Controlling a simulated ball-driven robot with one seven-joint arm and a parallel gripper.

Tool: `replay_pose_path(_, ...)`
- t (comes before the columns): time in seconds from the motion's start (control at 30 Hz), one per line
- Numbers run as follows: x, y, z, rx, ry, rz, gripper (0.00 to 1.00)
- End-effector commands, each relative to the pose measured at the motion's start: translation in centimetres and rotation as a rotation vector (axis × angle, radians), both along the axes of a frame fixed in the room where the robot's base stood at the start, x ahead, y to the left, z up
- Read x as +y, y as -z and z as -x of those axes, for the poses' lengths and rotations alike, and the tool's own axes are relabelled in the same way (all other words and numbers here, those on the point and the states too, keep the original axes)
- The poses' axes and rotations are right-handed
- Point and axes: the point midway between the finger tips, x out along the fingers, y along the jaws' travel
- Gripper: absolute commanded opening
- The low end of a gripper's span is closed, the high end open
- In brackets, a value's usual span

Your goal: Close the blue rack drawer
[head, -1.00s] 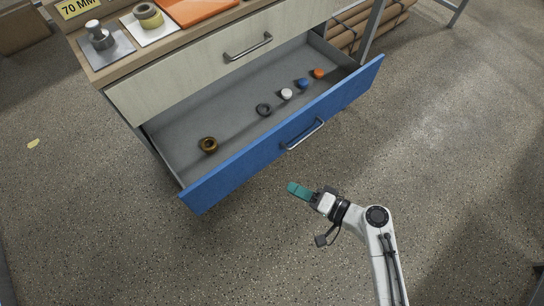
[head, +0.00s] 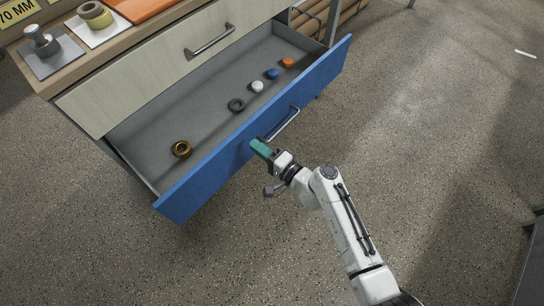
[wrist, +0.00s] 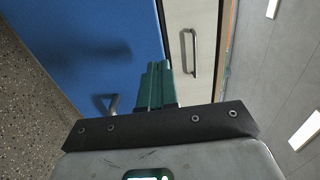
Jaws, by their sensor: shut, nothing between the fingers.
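The blue rack drawer (head: 208,178) is pulled well out, its inside open to view. Its metal bar handle (head: 284,123) is on the front face. My gripper (head: 257,147), with teal fingers, is shut and empty. Its tips are at the blue front, just left of the handle; whether they touch it I cannot tell. In the wrist view the teal fingers (wrist: 158,84) are together in front of the blue panel (wrist: 95,45), and part of the handle (wrist: 112,103) shows to their left.
Inside the drawer lie a brass ring (head: 181,149), a dark ring (head: 236,105), and white (head: 257,86), blue (head: 272,74) and orange (head: 288,62) pieces. A shut pale drawer (head: 150,70) is above.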

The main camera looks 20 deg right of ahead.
Motion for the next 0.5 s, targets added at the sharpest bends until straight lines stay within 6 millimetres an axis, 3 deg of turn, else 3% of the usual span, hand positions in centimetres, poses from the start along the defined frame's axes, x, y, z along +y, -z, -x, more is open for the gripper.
replay_pose_path(0.2, 1.6, 0.0, -2.8, 0.000, -0.002, -0.001, 0.00)
replay_pose_path(0.5, 2.2, 0.0, -3.8, 0.001, 0.000, 0.000, 0.00)
